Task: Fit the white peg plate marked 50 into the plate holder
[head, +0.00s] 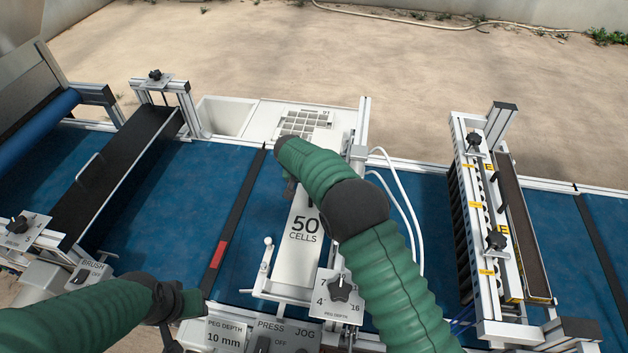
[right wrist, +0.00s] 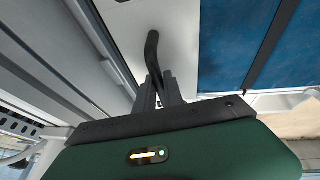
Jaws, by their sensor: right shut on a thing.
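The white peg plate marked 50 CELLS (head: 303,240) lies lengthwise over the middle of the blue belt, at the press station. Its far part is hidden by my right arm. In the right wrist view, my right gripper (right wrist: 159,92) is shut on a black curved handle (right wrist: 152,50) that stands on the white plate (right wrist: 178,30). The plate holder is mostly covered by the plate and my arm; its pale front part (head: 283,292) shows below the plate. I cannot tell whether the plate is seated. My left gripper (head: 172,338) is low at the left, away from the plate, its jaws unclear.
A white tray with a slotted grid (head: 305,122) lies behind the belt. A peg depth dial (head: 340,290) sits right of the plate's near end. White hoses (head: 400,195) run right of my arm. A seeder bar unit (head: 495,215) spans the belt at right; a brush unit (head: 120,170) at left.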

